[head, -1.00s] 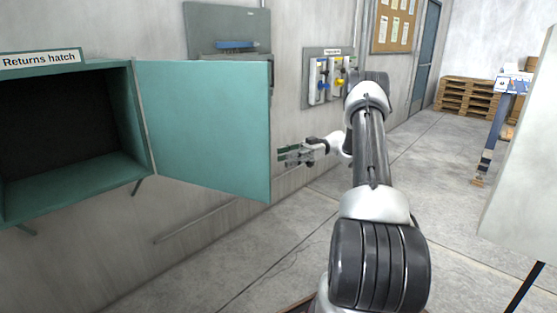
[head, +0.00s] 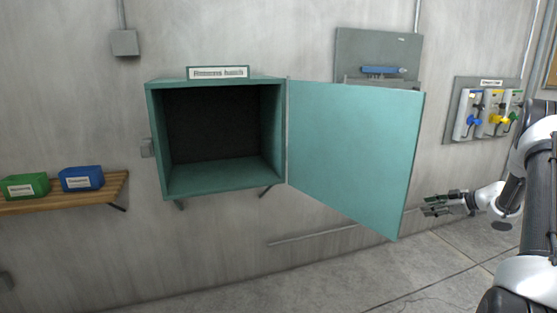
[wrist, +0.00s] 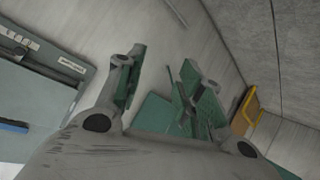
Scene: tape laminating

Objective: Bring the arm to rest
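My gripper (head: 436,205) is at the right of the head view, at the end of my arm, in front of the grey wall and just right of the open teal door's lower edge. It is clear of the door in the picture. In the wrist view my gripper (wrist: 163,80) shows its two fingers with green pads spread apart, with nothing held between them. Part of my arm is cut off by the right edge of the head view.
The teal returns hatch (head: 154,140) stands open and looks empty, its door (head: 350,150) swung out toward the arm. A wooden shelf (head: 60,200) holds a green box (head: 24,186) and a blue box (head: 81,178). A panel (head: 458,105) with coloured handles hangs behind the arm. Floor is clear below.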

